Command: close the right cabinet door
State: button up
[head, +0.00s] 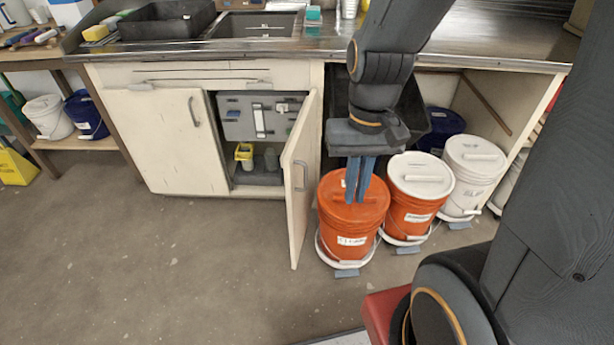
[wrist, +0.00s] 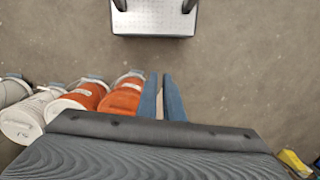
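The right cabinet door (head: 298,190) stands wide open in the head view, swung out from the cabinet toward me. Its grey handle (head: 301,176) faces right, toward the orange buckets. The left cabinet door (head: 165,140) is shut. My gripper (head: 357,200) points down, right of the open door and apart from it in the picture, with its blue fingers in front of an orange bucket. In the wrist view, a narrow gap shows between the fingers (wrist: 161,80). A pale strip shows in that gap; I cannot tell if it is the door. The fingers hold nothing that I can see.
Orange buckets (head: 346,225) and white buckets (head: 474,160) stand on low dollies right of the door. The cabinet interior (head: 262,118) holds a grey panel and small containers. The floor (head: 190,260) left of the door is clear. A counter (head: 480,40) runs above.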

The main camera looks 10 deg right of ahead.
jog(key=w+f+m+g+y+b, duration=0.1)
jog(key=f+m, duration=0.1)
jog(key=w+f+m+g+y+b, duration=0.1)
jog(key=f+m+y, duration=0.1)
jog(key=w+a+f+m+y+b, duration=0.1)
jog(key=f+m+y, duration=0.1)
jog(key=shift+w+a+f+m+g, duration=0.1)
jog(key=shift+w+f+m+g, duration=0.1)
jog(key=shift+f+m+g, duration=0.15)
grip_shut()
jog(key=w+d+f+m+t+y+b, duration=0.3)
jog(key=w+d+f+m+t+y, duration=0.3)
jog(key=w, duration=0.4)
jog(key=w+d+f+m+t+y+b, duration=0.3)
jog(key=w+d+f+m+t+y, duration=0.2)
jog(key=w+m, duration=0.4)
jog(key=p+x, duration=0.1)
jog(key=x, duration=1.3)
jog(key=shift+w, duration=0.25)
